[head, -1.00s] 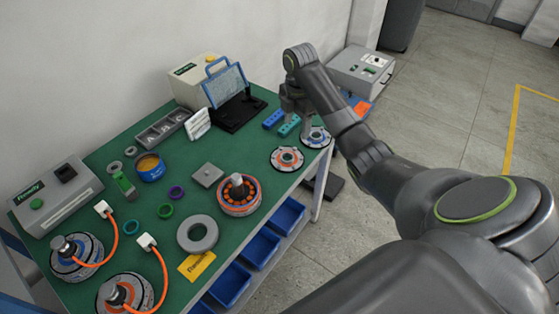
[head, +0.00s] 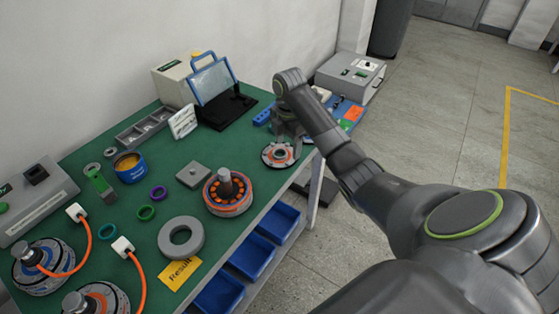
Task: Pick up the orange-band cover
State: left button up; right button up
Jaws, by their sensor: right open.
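The orange-band cover (head: 277,156) is a flat round disc with a dark centre and an orange ring. It lies on the green table near its right edge. My right gripper (head: 289,138) is over the far right side of this cover, pointing down, and is open. Its fingertips are small and partly hidden by my own arm, so I cannot tell whether they touch the cover. The blue-ringed cover beside it is hidden behind my right arm. My left gripper is not in view.
A motor with an orange winding (head: 228,192) stands left of the cover. A grey ring (head: 181,237) and a yellow card (head: 180,273) lie nearer. Blue bins (head: 252,256) hang below the table's front edge.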

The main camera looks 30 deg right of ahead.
aim_at(287, 156)
jog(key=shift+w+d+f+p, duration=0.1)
jog(key=shift+w+f+p, duration=0.1)
jog(key=shift+f, duration=1.3)
jog(key=shift+w+f+p, duration=0.1)
jog(key=shift+f+p, duration=0.05)
jog(key=shift+f, duration=1.3)
jog(key=c, duration=1.2)
